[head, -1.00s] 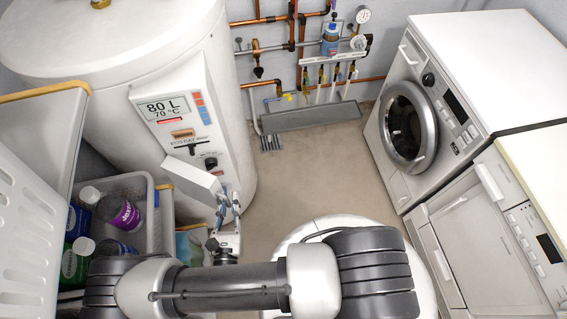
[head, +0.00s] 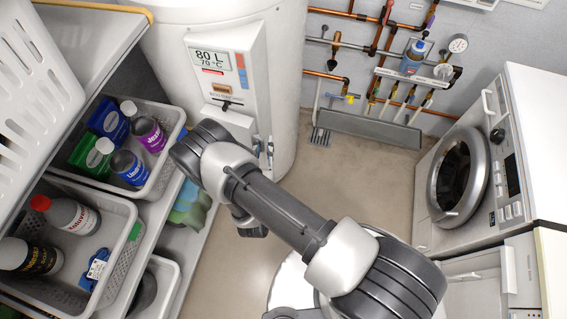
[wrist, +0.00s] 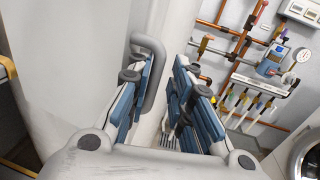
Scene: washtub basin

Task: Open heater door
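The white heater (head: 160,40) stands at the back left in the head view, with its control panel (head: 213,62) reading 80 L and 70 °C. Below the display, a white box-like door (head: 228,118) sticks out from the panel; my arm hides part of it. My gripper (head: 263,150) is beside the door's right side, mostly hidden by the arm. In the wrist view my gripper (wrist: 164,82) is open, its blue-padded fingers apart. A grey loop handle (wrist: 153,72) on a pale surface is at the left finger; I cannot tell whether they touch.
Grey bins (head: 100,225) with bottles stand on shelves at the left. Copper pipes (head: 345,75) and valves line the back wall. A washing machine (head: 510,130) stands at the right. The floor (head: 345,170) between is clear.

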